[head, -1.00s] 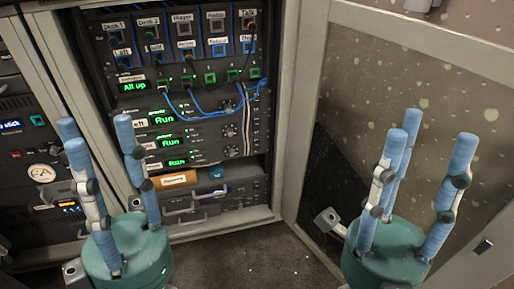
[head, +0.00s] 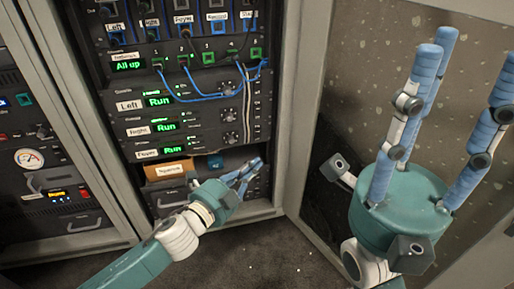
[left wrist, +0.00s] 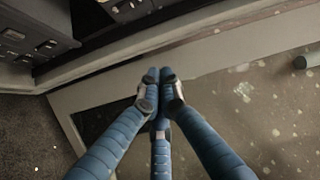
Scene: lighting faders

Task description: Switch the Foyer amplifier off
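The Foyer amplifier (head: 200,146) is the lowest of three stacked black units in the rack in the head view. Its label (head: 147,153) reads Foyer and its green display (head: 171,149) reads Run. A round dial (head: 229,138) is on its right part. My left gripper (head: 254,166) is in front of the rack, below and right of that dial. Its blue fingers are drawn together, with nothing seen between them; the fingertips also meet in the left wrist view (left wrist: 157,74). My right gripper (head: 455,65) is open and empty at the right, fingers pointing up.
The Left (head: 190,97) and Right (head: 190,124) amplifiers above also read Run. Blue cables (head: 200,97) hang across the upper units. An open cabinet door (head: 335,125) stands to the right. An orange-brown labelled box (head: 169,170) sits below the amplifiers.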

